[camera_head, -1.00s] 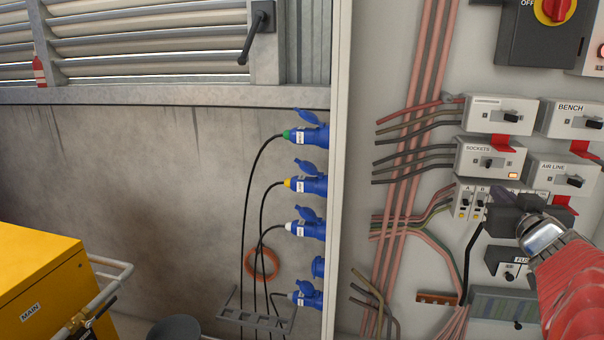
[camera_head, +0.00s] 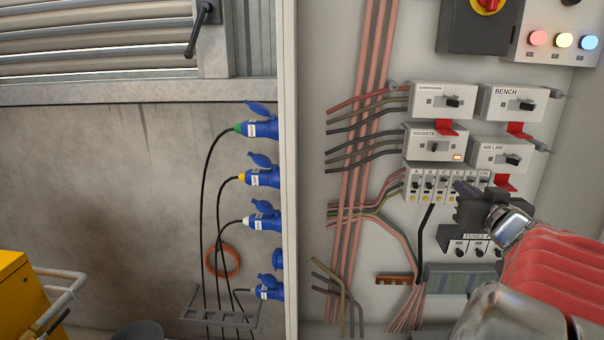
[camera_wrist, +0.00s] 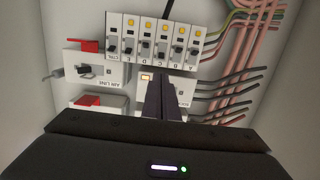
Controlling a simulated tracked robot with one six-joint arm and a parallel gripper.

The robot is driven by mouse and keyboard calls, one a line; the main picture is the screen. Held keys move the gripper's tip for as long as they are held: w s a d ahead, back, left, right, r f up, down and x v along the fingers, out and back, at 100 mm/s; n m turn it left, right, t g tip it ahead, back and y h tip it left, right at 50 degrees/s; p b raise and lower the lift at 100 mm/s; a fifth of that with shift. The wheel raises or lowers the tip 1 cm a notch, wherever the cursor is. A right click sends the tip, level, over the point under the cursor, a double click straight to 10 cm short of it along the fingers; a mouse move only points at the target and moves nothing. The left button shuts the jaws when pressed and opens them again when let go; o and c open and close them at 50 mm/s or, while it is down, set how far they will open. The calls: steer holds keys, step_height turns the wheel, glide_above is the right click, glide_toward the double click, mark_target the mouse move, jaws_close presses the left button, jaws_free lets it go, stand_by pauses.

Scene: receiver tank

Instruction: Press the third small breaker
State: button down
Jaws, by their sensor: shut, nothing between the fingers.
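A row of small white breakers (camera_head: 427,184) with black levers and yellow squares sits below the SOCKETS box. In the wrist view the row is upside down, lettered A to E from the right, with one more breaker at the left end. The third breaker, C (camera_wrist: 162,45), is in the middle of that row. My gripper (camera_head: 462,188) is shut and empty, in front of the row and hiding its right part in the head view. In the wrist view my gripper's fingertips (camera_wrist: 160,84) appear just below breakers C and D. I cannot tell whether they touch anything.
Larger switch boxes, SOCKETS (camera_head: 435,142), BENCH (camera_head: 512,102) and AIR LINE (camera_head: 500,155), with red tabs, surround the row. The FUSES box (camera_head: 472,243) is below. Pink and dark cables (camera_head: 365,150) run on the left. Blue plugs (camera_head: 262,178) hang beyond the cabinet edge.

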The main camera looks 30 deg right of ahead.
mark_target(444, 172)
steer(key=shift+x, duration=4.2)
